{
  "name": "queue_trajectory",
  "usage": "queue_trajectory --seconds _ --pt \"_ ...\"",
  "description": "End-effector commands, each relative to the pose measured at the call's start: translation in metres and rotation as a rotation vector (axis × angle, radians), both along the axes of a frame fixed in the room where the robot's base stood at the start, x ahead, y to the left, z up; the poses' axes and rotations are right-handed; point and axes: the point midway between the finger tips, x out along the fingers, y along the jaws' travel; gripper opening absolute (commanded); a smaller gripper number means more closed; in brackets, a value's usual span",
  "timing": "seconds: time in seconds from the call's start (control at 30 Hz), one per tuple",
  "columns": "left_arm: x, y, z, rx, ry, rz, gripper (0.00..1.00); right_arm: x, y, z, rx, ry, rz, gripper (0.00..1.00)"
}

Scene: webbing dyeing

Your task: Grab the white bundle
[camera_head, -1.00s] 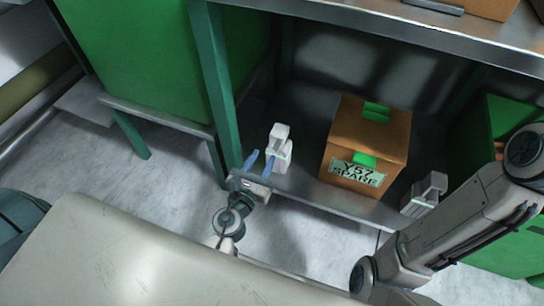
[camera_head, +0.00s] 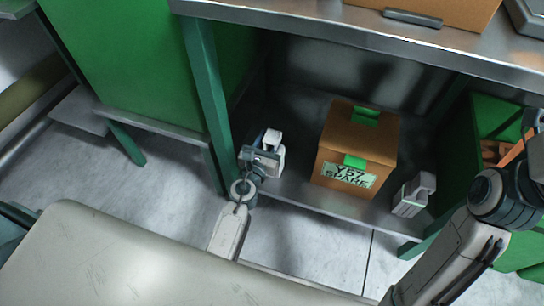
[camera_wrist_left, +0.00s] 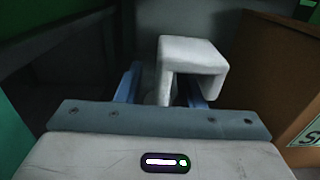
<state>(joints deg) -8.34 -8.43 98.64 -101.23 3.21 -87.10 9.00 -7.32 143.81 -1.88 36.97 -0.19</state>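A white bundle (camera_head: 272,139) with a hooked top stands on the low metal shelf, left of the cardboard box. In the left wrist view the bundle (camera_wrist_left: 190,55) is straight ahead, its lower part between the blue fingers. My left gripper (camera_head: 262,158) is right at the bundle and partly covers it in the head view. Its fingers (camera_wrist_left: 162,85) are apart, with a visible gap beside the left finger; contact on the right side is unclear. A second white bundle (camera_head: 414,195) stands right of the box. My right arm shows at the right edge, but its gripper does not.
The cardboard box (camera_head: 357,148) marked "Y57 SPARE" stands on the lower shelf (camera_head: 325,203) between the bundles. A green post (camera_head: 208,90) rises close left of my left gripper. The metal upper shelf (camera_head: 335,33) overhangs the space.

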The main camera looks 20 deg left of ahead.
Motion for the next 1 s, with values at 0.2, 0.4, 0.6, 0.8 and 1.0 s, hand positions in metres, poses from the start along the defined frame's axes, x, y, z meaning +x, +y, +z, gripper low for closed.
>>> queue_trajectory --seconds 0.2,0.4,0.6,0.8,1.0 --pt "0.001 0.0001 -0.0005 0.0 0.001 0.0 0.35 0.0001 0.0001 -0.0008 -0.002 0.002 -0.001 0.36" --pt "0.0008 0.0001 -0.0005 0.0 0.001 0.0 0.0 0.0001 0.0001 -0.0008 -0.002 0.002 -0.001 0.36" --pt "0.0008 0.0001 -0.0001 0.0 0.0 0.0 0.0 0.0001 0.0001 -0.0005 -0.001 0.002 0.0 0.36" --pt "0.0008 0.0001 0.0001 0.0 0.0 0.0 0.0 0.0001 -0.0002 0.0001 0.002 0.001 0.001 0.36" --pt "0.0008 0.0 0.0033 0.0 0.0 0.0 0.0 0.001 0.0007 -0.0032 -0.009 0.019 -0.003 0.36"
